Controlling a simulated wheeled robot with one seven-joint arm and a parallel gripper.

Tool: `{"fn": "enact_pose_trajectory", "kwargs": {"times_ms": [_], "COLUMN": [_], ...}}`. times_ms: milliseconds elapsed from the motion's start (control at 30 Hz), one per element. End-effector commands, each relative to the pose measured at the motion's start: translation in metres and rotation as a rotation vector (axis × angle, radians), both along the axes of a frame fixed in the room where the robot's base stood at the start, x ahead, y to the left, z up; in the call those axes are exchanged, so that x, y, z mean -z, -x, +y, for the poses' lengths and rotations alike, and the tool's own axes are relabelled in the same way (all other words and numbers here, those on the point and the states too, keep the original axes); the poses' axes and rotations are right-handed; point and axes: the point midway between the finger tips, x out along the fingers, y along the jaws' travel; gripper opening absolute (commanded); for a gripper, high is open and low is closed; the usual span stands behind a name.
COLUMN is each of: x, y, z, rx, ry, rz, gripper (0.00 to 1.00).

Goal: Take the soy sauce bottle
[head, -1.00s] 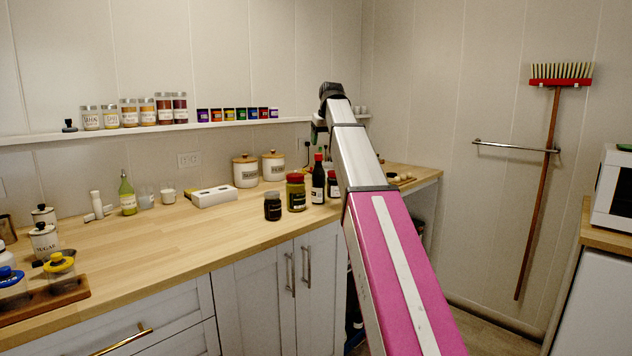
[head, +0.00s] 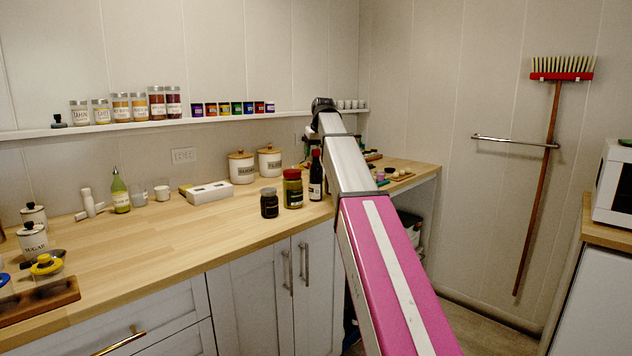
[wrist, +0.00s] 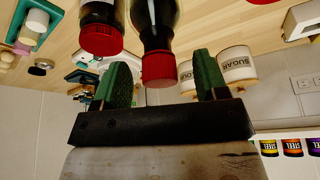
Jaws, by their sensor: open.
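The soy sauce bottle (head: 316,178), dark with a red cap, stands upright on the wooden counter beside the arm in the head view. The wrist view is upside down; there a dark bottle with a red cap (wrist: 158,62), apparently the same one, has its cap end between the two green fingers of my gripper (wrist: 160,75). The fingers are open with gaps on both sides of the cap. In the head view my gripper is mostly hidden by the arm, above and behind the bottle. A second red-lidded container (wrist: 101,38) is close beside it in the wrist view.
An olive jar (head: 292,190) and a dark jar (head: 269,203) stand just left of the bottle. White canisters (head: 241,168) are behind. A shelf (head: 150,124) with spice jars and small tins runs along the wall. The counter's front middle is clear.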

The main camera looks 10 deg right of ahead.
Motion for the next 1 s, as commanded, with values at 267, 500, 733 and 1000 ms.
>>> {"fn": "enact_pose_trajectory", "kwargs": {"times_ms": [267,500,733,1000], "x": [0.022,0.021,0.021,0.021], "y": [-0.009,-0.009,-0.009,-0.009], "z": [0.002,0.002,0.002,0.002], "rx": [0.0,0.0,0.0,0.0], "ry": [0.0,0.0,0.0,0.0], "rz": [0.0,-0.001,0.0,0.0], "gripper": [0.67,0.31,0.0,0.0]}}
